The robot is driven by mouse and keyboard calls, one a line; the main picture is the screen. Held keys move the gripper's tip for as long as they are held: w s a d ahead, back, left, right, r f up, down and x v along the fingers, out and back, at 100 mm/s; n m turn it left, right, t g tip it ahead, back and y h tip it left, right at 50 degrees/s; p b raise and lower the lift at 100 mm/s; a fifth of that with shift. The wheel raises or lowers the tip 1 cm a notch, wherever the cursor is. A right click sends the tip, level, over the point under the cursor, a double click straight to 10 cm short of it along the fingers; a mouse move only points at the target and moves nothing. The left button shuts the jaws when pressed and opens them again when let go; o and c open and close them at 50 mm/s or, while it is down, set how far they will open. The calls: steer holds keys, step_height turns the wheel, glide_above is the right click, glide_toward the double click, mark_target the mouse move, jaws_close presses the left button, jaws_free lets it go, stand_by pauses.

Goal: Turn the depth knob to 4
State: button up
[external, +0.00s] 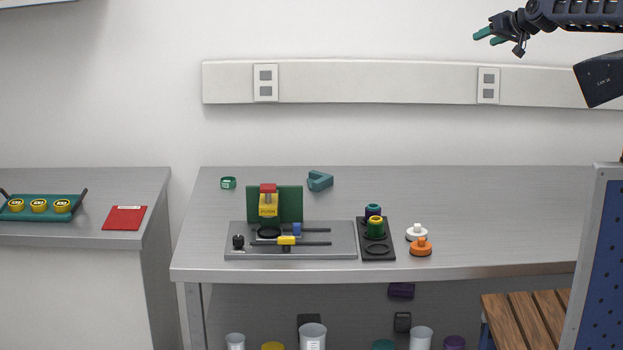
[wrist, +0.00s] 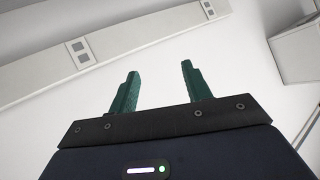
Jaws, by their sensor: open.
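A grey instrument base plate (external: 340,246) lies on the steel bench in the external view. A small black knob (external: 238,242) stands at its left front corner; it may be the depth knob, but no label or number is readable. A green upright panel with a yellow, red-topped head (external: 268,205) stands at its back. A yellow slider (external: 286,241) and a blue slider (external: 297,229) sit on dark rails. My gripper (external: 485,37) is high at the upper right, far from the plate. In the wrist view my gripper (wrist: 160,69) has its green fingers apart with nothing between them.
A black holder (external: 388,254) with green and purple pieces stands right of the plate. White (external: 417,232) and orange (external: 421,246) knobbed pieces stand beside it. The bench's right side is clear.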

steer(key=w+a+r+m+t+y, duration=0.1)
steer(key=w+a+r, duration=0.15)
steer(key=a, duration=0.65)
steer(key=w+a+r+t+y, duration=0.15)
steer(key=a+r, duration=0.25)
steer(key=a, duration=0.5)
steer(key=w+a+r+m+y, duration=0.1)
steer(key=w+a+r+y, duration=0.15)
steer(key=a, duration=0.65)
steer(key=a+f+m+t+h, duration=0.25)
steer(key=a+m, duration=0.35)
steer(key=a, duration=1.3)
steer(key=a+f+m+g+h, duration=0.2)
steer(key=a+f+m+h, duration=0.1)
steer(key=a+f, duration=0.3)
steer(key=m+g+h, duration=0.2)
steer(key=g+h, duration=0.5)
steer(key=g, duration=0.6)
glide_toward(239, 237)
step_height(239, 237, down, 9)
steer(key=shift+d, duration=0.15)
